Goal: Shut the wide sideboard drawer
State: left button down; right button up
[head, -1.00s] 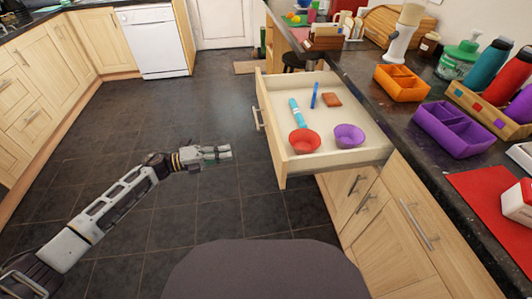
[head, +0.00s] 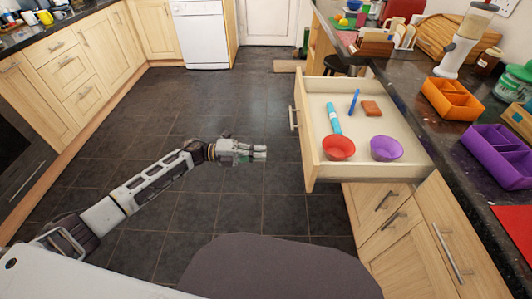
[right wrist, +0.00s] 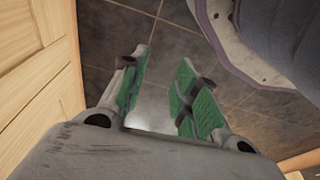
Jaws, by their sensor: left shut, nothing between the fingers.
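The wide sideboard drawer (head: 432,168) stands pulled out from the wooden sideboard, to the right of the head view. Its bar handle (head: 293,118) is on the front panel, which faces left. Inside lie a red bowl (head: 338,148), a purple bowl (head: 387,148), a cyan tube-like item (head: 334,118), a blue pen-like item (head: 354,101) and a brown block (head: 371,108). My left gripper (head: 262,152) is shut and empty, left of the drawer front and apart from it. My right gripper (right wrist: 160,92) shows only in the right wrist view, with its green-padded fingers apart and nothing between them.
The dark countertop holds an orange divided box (head: 453,101), a purple divided box (head: 495,160) and a white dispenser-like item (head: 460,50). Closed cabinet doors (head: 410,245) are below. Dark tiled floor (head: 190,110) is clear left of the drawer. In the right wrist view, a wooden panel (right wrist: 28,65) is close at left.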

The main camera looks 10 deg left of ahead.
aim_at(306, 154)
pick_arm(q)
jog(key=d, duration=0.3)
jog(key=w+d, duration=0.1)
jog(key=d, duration=0.7)
jog(key=shift+w+d, duration=0.2)
jog(key=shift+w, duration=0.2)
jog(key=shift+w+d, duration=0.15)
jog(key=shift+d, duration=0.55)
pick_arm(e)
jog(key=shift+w+a+r, duration=0.1)
jog(key=shift+a+r, duration=0.05)
jog(key=shift+r, duration=0.35)
jog(key=shift+w+a+r, duration=0.1)
jog(key=shift+r, duration=0.35)
jog(key=shift+s, duration=0.1)
pick_arm(q)
jog(key=shift+d, duration=0.15)
pick_arm(e)
jog(key=shift+d, duration=0.1)
